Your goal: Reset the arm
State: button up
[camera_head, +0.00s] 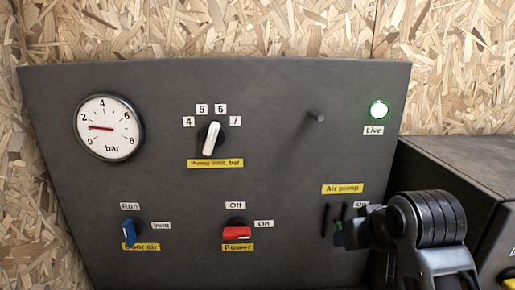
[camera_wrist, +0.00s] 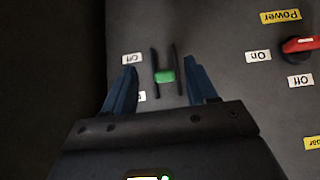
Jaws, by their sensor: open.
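My gripper (camera_wrist: 160,68) is open and empty in the wrist view, its two blue fingers spread on either side of the air pump switch. That switch has a green toggle (camera_wrist: 165,76) between two thin black guards (camera_wrist: 155,70). The toggle shows between the fingers, and I see no finger touching it. An "Off" label (camera_wrist: 133,58) lies beside it, and another label is partly hidden by a finger. In the head view my black arm stands at the lower right, over part of the air pump switch, just below the yellow "Air pump" label (camera_head: 342,188).
The grey panel (camera_head: 270,130) carries a round gauge (camera_head: 109,127) with its needle near 2, a white pump limit knob (camera_head: 211,139), a red power knob (camera_head: 236,233), a blue door air knob (camera_head: 130,234), a protruding peg (camera_head: 317,116) and a lit green lamp (camera_head: 378,109). A dark box (camera_head: 465,165) stands right.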

jog(key=s+f+t, duration=0.2)
jog(key=s+f, duration=0.5)
jog(key=s, duration=0.4)
jog(key=s+f+t, duration=0.1)
jog(key=s+f, duration=0.7)
jog(key=s, duration=0.2)
jog(key=s+r+t, duration=0.1)
jog(key=s+r, duration=0.4)
jog(key=s, duration=0.6)
jog(key=s+r+t, duration=0.2)
jog(key=s+r, duration=0.2)
jog(key=s, duration=0.7)
jog(key=shift+s+r, duration=0.35)
jog(key=shift+r, duration=0.05)
